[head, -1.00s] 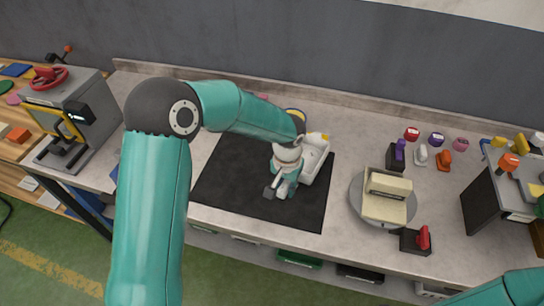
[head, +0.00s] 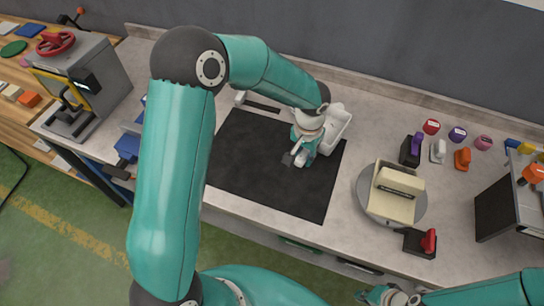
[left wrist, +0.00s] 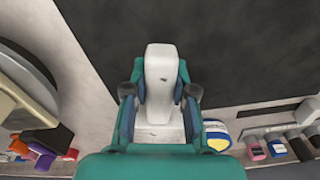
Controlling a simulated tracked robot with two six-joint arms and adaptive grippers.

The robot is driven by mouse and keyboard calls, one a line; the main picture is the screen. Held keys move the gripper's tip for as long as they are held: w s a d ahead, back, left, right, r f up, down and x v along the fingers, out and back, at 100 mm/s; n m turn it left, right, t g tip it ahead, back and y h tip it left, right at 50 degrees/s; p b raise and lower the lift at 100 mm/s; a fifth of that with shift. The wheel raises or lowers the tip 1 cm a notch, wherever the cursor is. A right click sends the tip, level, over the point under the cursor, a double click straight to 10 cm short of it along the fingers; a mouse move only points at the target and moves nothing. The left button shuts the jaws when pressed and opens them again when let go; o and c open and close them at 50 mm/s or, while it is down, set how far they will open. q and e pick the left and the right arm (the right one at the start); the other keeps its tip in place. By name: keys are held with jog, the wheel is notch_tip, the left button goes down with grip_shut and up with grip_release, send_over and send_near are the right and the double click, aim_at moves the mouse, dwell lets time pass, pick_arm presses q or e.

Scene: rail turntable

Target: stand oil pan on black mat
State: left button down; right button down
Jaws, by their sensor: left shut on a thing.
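The white oil pan (head: 337,128) is a shallow tray-like piece, tilted in the head view at the mat's back right part. My left gripper (left wrist: 160,98) is shut on it, with a finger on either side of its pale narrow part (left wrist: 160,70) in the left wrist view. The black mat (head: 250,165) lies flat on the bench, and it fills much of the left wrist view (left wrist: 245,50). I cannot tell whether the pan touches the mat. My right gripper (head: 392,297) shows only partly at the bottom edge, its fingers unclear.
A round turntable (head: 364,207) carrying a cream block (head: 396,198) stands right of the mat. A red-handled clamp (head: 425,241) is in front of it. Small coloured pieces line the bench's back right. A grey press (head: 85,85) stands at the left. Most of the mat is bare.

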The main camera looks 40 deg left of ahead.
pick_arm(q)
jog(key=shift+w+a+r, duration=0.1)
jog(key=shift+a+r, duration=0.1)
jog(key=shift+a, duration=0.05)
jog(key=s+a+r+n+b, duration=0.2)
jog(key=a+r+b, duration=0.2)
jog(key=r+b, duration=0.35)
notch_tip(320, 180, up, 7)
jog(key=b, duration=0.4)
send_over(261, 179)
jog(key=shift+n, duration=0.3)
notch_tip(261, 179, down, 18)
jog(key=shift+s+d+f+b, duration=0.1)
jog(key=shift+d+f+b, duration=0.1)
jog(key=shift+b, duration=0.4)
jog(key=c, duration=0.9)
grip_release()
jog(key=shift+c, duration=0.2)
jog(key=shift+a+r, duration=0.1)
notch_tip(261, 179, up, 12)
jog(key=shift+s+p, duration=0.3)
jog(key=shift+p, duration=0.05)
